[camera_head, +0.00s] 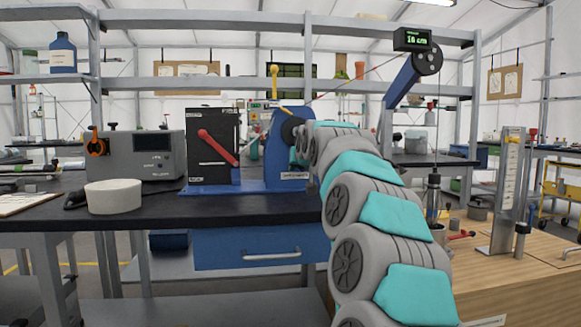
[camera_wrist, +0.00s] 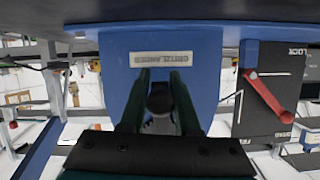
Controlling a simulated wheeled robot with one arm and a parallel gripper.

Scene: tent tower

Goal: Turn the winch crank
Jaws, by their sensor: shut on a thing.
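The winch has a blue housing (camera_head: 282,148) on a blue base plate on the dark bench. In the wrist view, which is upside down, the housing (camera_wrist: 112,80) fills the middle, with a pale label. My gripper (camera_wrist: 160,82) points straight at the housing; its two dark fingers are shut around a dark round crank handle (camera_wrist: 159,99). The crank's arm is mostly hidden by the fingers. In the head view my own arm covers the gripper and crank. Left of the winch, a black box (camera_head: 205,174) carries a red lever (camera_head: 217,147), slanting down to the right.
A blue boom (camera_head: 403,80) with a pulley (camera_head: 428,62) and a green display reading about 10 cm (camera_head: 412,39) rises at right. A dark cylinder (camera_head: 434,192) hangs below. A white roll (camera_head: 114,196) and grey instrument (camera_head: 146,154) stand at left.

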